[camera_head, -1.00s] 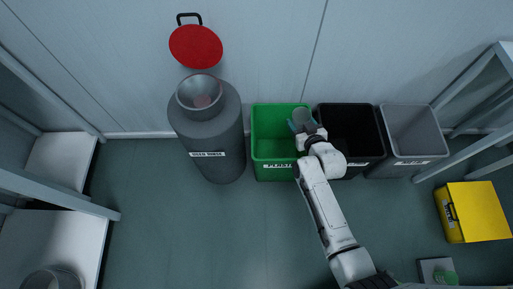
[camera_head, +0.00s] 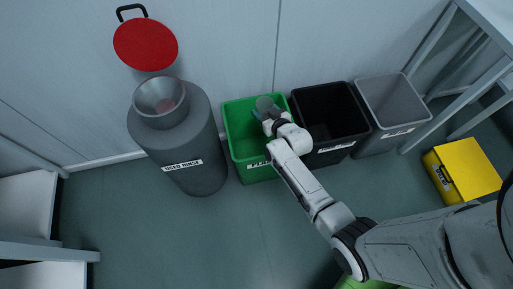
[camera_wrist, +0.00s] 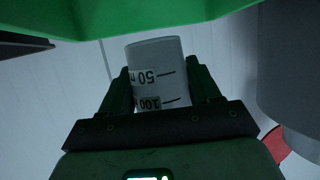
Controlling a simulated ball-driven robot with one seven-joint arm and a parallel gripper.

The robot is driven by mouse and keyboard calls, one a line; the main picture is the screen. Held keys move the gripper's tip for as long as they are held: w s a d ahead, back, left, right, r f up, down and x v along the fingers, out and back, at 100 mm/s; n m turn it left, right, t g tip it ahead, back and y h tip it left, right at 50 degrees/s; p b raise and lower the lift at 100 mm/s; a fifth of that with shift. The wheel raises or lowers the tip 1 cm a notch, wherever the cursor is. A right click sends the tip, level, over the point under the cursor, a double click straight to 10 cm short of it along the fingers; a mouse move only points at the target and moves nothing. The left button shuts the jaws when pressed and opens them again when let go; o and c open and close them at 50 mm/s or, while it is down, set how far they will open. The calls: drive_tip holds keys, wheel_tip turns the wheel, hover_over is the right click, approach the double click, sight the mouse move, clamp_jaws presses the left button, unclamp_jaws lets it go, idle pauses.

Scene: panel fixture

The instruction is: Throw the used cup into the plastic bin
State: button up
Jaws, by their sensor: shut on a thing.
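A pale cup (camera_wrist: 155,65) with 50 and 100 markings is between the two dark fingers of my gripper (camera_wrist: 160,88) in the wrist view. The fingers are shut on its sides. In the head view, my gripper (camera_head: 267,114) holds the cup (camera_head: 265,103) over the far right part of the green bin (camera_head: 239,132). The bin's front label is partly hidden by my arm. Green bin wall (camera_wrist: 130,14) fills the top of the wrist view. The cup's exact height relative to the rim is hard to tell.
A black bin (camera_head: 330,118) and a grey bin (camera_head: 398,105) stand to the right. A grey drum with a funnel (camera_head: 178,135) stands left, below a red lid (camera_head: 146,45). A yellow box (camera_head: 465,170) is on the floor at right. Open floor lies in front.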

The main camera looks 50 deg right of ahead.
drive_tip(key=shift+f, duration=0.6)
drive_tip(key=o, duration=1.2)
drive_tip(key=shift+c, duration=0.2)
drive_tip(key=shift+s+r, duration=0.1)
drive_tip(key=shift+s+a+r, duration=0.2)
drive_tip(key=shift+s, duration=0.05)
drive_tip(key=p+v, duration=0.2)
drive_tip(key=v, duration=0.8)
drive_tip(key=shift+p, duration=0.4)
drive_tip(key=shift+f, duration=0.2)
